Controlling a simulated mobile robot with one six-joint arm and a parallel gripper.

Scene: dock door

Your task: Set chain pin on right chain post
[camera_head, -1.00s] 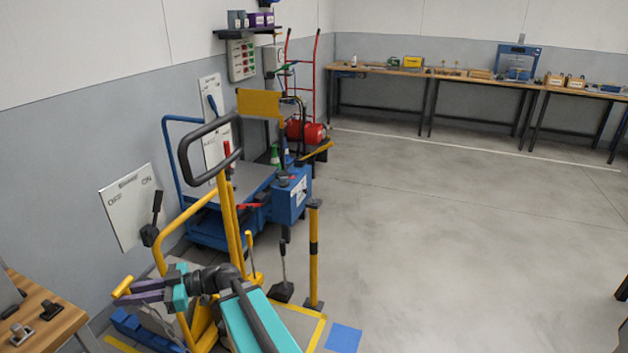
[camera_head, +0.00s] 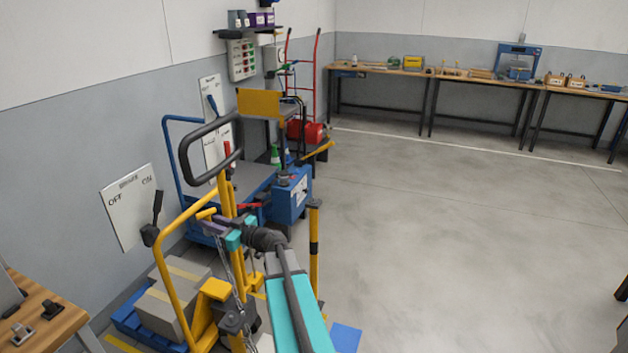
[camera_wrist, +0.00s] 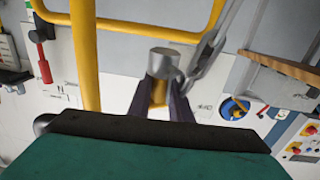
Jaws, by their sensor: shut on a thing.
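My gripper (camera_head: 212,227) is shut on the chain pin (camera_head: 206,213), a short yellow piece at its purple fingertips. In the wrist view the pin (camera_wrist: 163,64) shows a grey metal round end with yellow below it, between the fingers (camera_wrist: 163,92). A grey chain (camera_wrist: 205,55) hangs beside it; in the head view the chain (camera_head: 238,272) runs down from the gripper. The right chain post (camera_head: 314,252), yellow with a black band, stands upright to the right of my gripper, apart from the pin.
Cartons (camera_head: 172,300) lie on a blue pallet below left. A wooden table (camera_head: 40,325) is at left. Open floor (camera_head: 440,240) lies to the right.

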